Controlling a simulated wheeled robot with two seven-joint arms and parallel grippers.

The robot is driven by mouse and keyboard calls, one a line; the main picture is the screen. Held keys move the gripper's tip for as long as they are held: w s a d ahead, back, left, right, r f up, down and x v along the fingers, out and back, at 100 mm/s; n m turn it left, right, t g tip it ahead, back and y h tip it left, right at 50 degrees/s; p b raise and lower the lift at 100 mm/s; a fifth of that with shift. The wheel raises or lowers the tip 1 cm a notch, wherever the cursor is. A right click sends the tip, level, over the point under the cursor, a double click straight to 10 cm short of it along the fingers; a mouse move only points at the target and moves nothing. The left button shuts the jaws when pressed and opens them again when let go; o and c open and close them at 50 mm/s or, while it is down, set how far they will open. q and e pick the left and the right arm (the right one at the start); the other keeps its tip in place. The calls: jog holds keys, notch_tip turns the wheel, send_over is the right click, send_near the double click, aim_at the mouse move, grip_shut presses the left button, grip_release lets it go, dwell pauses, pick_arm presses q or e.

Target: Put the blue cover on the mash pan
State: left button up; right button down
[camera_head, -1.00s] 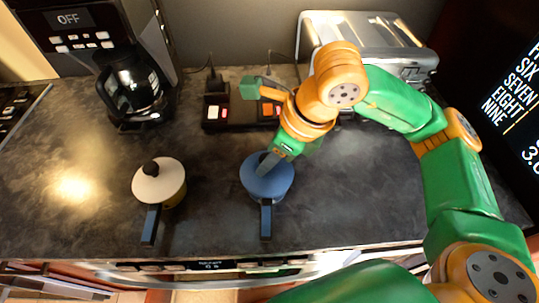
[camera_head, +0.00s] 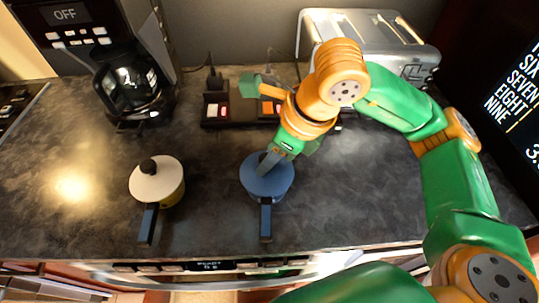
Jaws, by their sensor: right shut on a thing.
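A blue pan (camera_head: 266,199) with a long dark blue handle pointing to the front edge stands on the dark counter. A blue cover (camera_head: 258,186) shows at its top. My right gripper (camera_head: 268,166) reaches down over the cover from the upper right and is shut at its middle, where the knob is hidden by the fingers. I cannot tell whether the cover rests fully on the rim. A yellow pan (camera_head: 172,195) with a white lid (camera_head: 155,180) and black knob stands to the left. My left gripper is not in view.
A coffee maker (camera_head: 138,88) stands at the back left and a silver toaster (camera_head: 385,48) at the back right. A dark tray with small packets (camera_head: 218,110) lies behind the blue pan. The counter between the pans is clear.

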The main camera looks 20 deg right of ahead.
dwell(0.4)
grip_release()
dwell(0.4)
jog(key=shift+r+p, duration=2.45)
jog(key=shift+r, duration=1.05)
